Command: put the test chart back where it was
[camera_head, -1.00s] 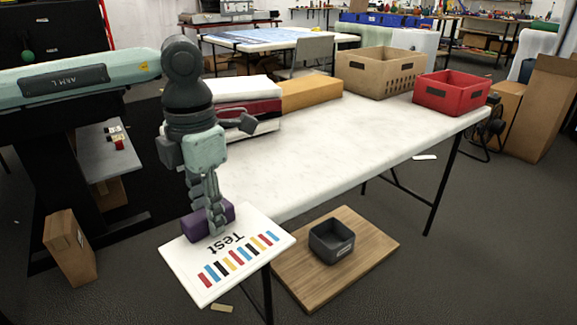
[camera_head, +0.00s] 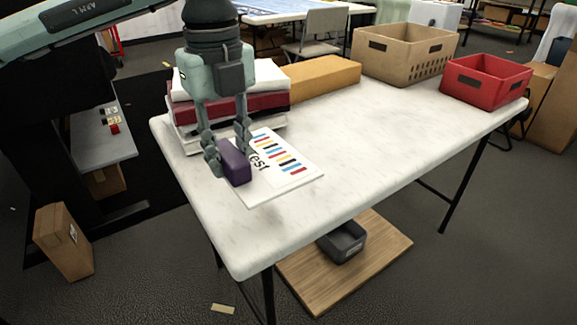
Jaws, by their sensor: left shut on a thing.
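The test chart (camera_head: 285,185) is a white board with the word "Test" and a row of coloured bars. A purple block (camera_head: 236,163) sits at its left end, like a grip. My left gripper (camera_head: 227,160) points down and is shut on the purple block. The chart lies flat over the left part of the white table (camera_head: 350,160), in front of the stacked books. I cannot tell whether it touches the tabletop. My right gripper is not in view.
The stack of white and dark red books (camera_head: 265,103) stands behind the gripper, beside an orange-tan box (camera_head: 325,75). A tan crate (camera_head: 400,55) and a red crate (camera_head: 485,80) stand at the table's far right. The middle and front are clear. A grey bin (camera_head: 345,240) sits on a wooden board below.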

